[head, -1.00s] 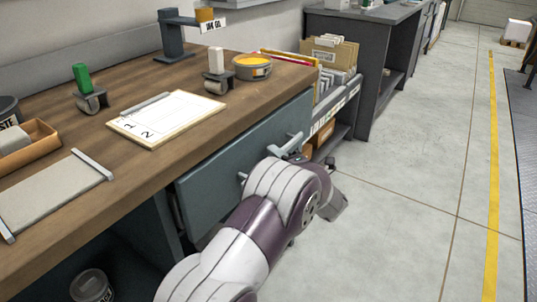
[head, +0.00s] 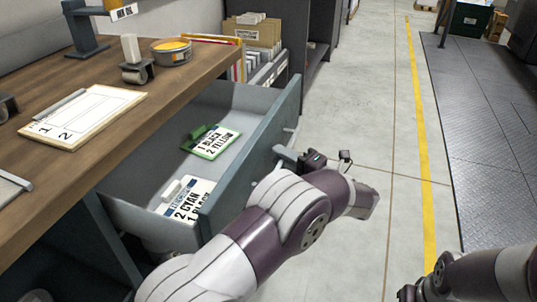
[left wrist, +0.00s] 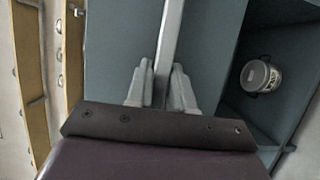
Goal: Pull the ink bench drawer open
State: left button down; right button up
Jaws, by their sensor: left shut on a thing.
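The ink bench drawer (head: 262,150) stands well open in the head view, its blue-grey front out over the floor. Inside lie a green-edged card (head: 213,142) reading "1 BLACK 2 YELLOW" and a white card (head: 188,200) reading "2 CYAN 1 BLACK". My left gripper (head: 287,154) is at the drawer front, partly hidden by its own arm. In the left wrist view its two fingers (left wrist: 159,92) are shut on the grey bar handle (left wrist: 169,45). My right arm shows at the lower right of the head view; its jaws cannot be made out.
The wooden bench top (head: 120,128) holds a clipboard (head: 80,118), a yellow ink tin (head: 171,52) and a roller (head: 135,62). A file rack (head: 265,65) stands beyond the drawer. A lidded pot (left wrist: 260,77) sits in the bench's open bay. The floor right of the drawer is clear.

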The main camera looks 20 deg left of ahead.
pick_arm(q)
jog(key=shift+d, duration=0.4)
jog(key=c, duration=1.1)
grip_release()
jog(key=p+v, duration=0.2)
jog(key=v, duration=1)
jog(key=shift+s+d, duration=0.15)
jog(key=shift+d, duration=0.15)
